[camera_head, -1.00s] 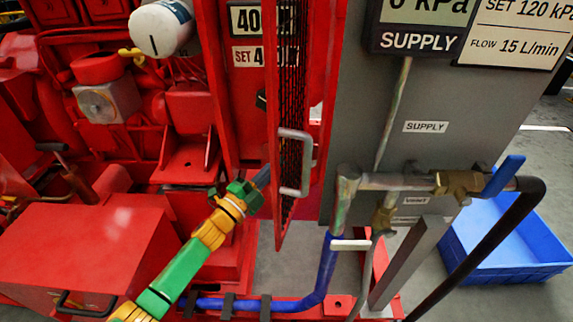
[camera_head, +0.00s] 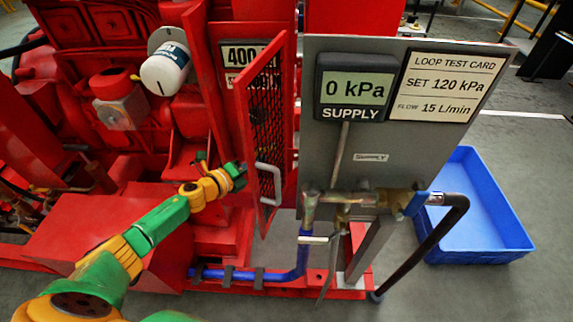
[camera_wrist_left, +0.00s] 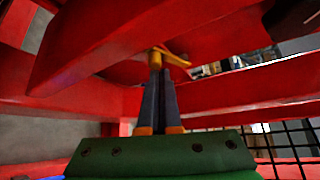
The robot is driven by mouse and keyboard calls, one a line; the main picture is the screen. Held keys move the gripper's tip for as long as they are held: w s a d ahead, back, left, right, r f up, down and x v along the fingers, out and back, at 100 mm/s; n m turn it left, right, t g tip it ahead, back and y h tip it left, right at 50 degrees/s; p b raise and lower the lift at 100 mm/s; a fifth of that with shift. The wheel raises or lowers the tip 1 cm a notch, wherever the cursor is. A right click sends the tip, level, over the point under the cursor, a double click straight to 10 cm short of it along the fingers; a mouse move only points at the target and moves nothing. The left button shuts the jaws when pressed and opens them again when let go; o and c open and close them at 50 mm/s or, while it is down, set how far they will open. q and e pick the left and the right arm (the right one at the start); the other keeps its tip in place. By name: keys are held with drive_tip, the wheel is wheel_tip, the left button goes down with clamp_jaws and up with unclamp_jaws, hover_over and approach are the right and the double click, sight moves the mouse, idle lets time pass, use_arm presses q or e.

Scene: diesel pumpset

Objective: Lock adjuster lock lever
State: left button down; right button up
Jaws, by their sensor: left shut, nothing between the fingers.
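A small yellow lever (camera_wrist_left: 172,57) shows in the left wrist view, under a red part and right at the fingertips of my left gripper (camera_wrist_left: 160,76). I take it for the adjuster lock lever; whether the fingers touch it I cannot tell. The dark fingers are together with nothing between them. In the head view my left gripper (camera_head: 243,172) reaches in at the left side of the open mesh door (camera_head: 266,125). Its fingertips and the lever are hidden there behind the door frame. My right gripper is not in view.
Red beams (camera_wrist_left: 225,95) lie close around the fingers, with mesh at lower right. The door's grey handle (camera_head: 268,184) is just right of the gripper. A grey panel with a 0 kPa display (camera_head: 355,88), pipework and a blue tray (camera_head: 475,245) stand to the right.

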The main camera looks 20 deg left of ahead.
use_arm(q)
drive_tip(key=shift+a+r+m+g+p, duration=0.3)
drive_tip(key=shift+r+m+p, duration=0.15)
drive_tip(key=shift+p, duration=0.4)
use_arm(e)
drive_tip(key=shift+s+a+r, duration=0.4)
drive_tip(key=shift+s+r, duration=0.05)
drive_tip(key=shift+r, duration=0.2)
drive_tip(key=shift+s+a+r, duration=0.4)
drive_tip(key=shift+r, duration=0.2)
use_arm(q)
drive_tip(key=shift+s+a+f, duration=0.1)
drive_tip(key=shift+a, duration=0.1)
use_arm(e)
drive_tip(key=shift+f, duration=0.1)
use_arm(q)
drive_tip(key=shift+s+a+y+b, duration=0.1)
drive_tip(key=shift+a+y+b, duration=0.25)
drive_tip(key=shift+a, duration=0.3)
use_arm(e)
drive_tip(key=shift+d+f, duration=0.1)
drive_tip(key=shift+f, duration=0.1)
